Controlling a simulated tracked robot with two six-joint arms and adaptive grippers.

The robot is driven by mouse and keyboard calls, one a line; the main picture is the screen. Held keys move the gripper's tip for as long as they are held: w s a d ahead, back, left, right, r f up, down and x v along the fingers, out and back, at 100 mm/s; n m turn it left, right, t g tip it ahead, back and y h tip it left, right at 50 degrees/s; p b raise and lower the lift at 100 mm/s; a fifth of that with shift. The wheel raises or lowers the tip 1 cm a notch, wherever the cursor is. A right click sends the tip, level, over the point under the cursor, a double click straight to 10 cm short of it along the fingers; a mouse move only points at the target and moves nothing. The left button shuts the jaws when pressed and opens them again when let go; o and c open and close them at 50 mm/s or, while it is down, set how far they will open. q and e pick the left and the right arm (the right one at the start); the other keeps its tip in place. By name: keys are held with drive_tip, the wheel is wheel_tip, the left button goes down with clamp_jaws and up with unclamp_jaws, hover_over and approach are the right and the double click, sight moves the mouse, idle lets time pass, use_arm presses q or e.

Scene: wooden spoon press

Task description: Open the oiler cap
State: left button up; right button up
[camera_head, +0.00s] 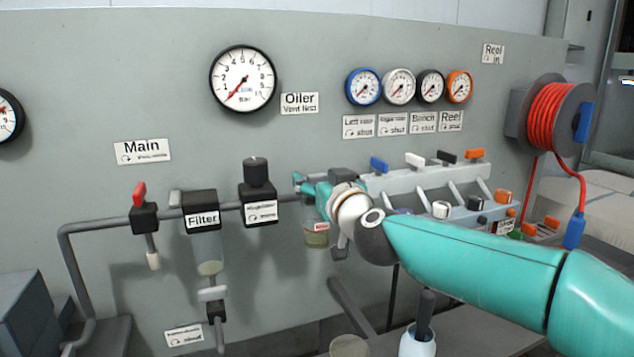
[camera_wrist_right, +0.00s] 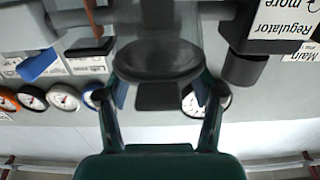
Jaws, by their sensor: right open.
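The oiler (camera_head: 317,234) hangs from the pipe below the gauges in the head view, its clear bowl holding yellowish liquid. My right gripper (camera_head: 307,188) is at its top and hides most of its upper part, including the cap. In the right wrist view, which is upside down, a dark round part (camera_wrist_right: 158,68) with a smaller dark block (camera_wrist_right: 158,97) stands between the spread fingers of my right gripper (camera_wrist_right: 160,92). I take it to be the top of the oiler. The fingers are open; contact cannot be told. My left gripper is not in view.
The regulator (camera_head: 258,190) and filter (camera_head: 200,212) stand left of the oiler on the same pipe. A manifold (camera_head: 430,182) with coloured levers lies to the right. A red hose reel (camera_head: 553,118) is at far right. A white bottle (camera_head: 417,343) stands below.

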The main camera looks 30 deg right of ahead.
drive_tip(key=shift+w+d, duration=0.15)
drive_tip(key=shift+w, duration=0.4)
clamp_jaws()
